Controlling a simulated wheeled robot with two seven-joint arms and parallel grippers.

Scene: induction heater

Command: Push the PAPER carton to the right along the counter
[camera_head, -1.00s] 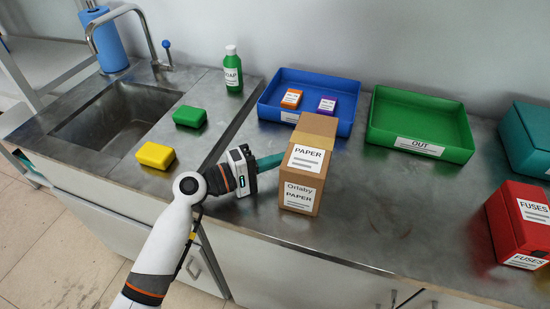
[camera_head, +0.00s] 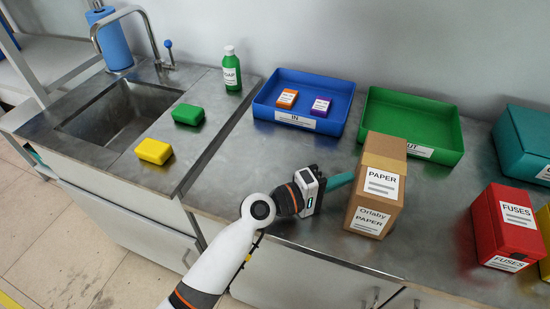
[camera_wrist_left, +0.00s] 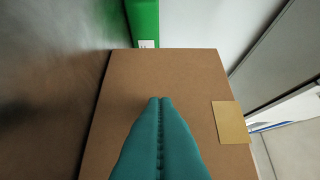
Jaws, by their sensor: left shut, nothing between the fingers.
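The PAPER carton (camera_head: 382,170) is a brown cardboard box with white labels, standing upright on the steel counter (camera_head: 250,170). My left gripper (camera_head: 345,180) is shut and empty, with its teal fingertips at the carton's left side. In the left wrist view the shut fingers (camera_wrist_left: 160,110) point at the plain brown side of the carton (camera_wrist_left: 150,75), which fills most of the view. Whether the tips touch the carton is hard to tell. My right gripper is not in view.
The green OUT tray (camera_head: 440,125) stands behind the carton, partly hidden by it. The blue IN tray (camera_head: 300,122) is at the back left. A red FUSES box (camera_head: 505,225) and a teal box (camera_head: 525,140) stand to the right, with bare counter between carton and red box.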

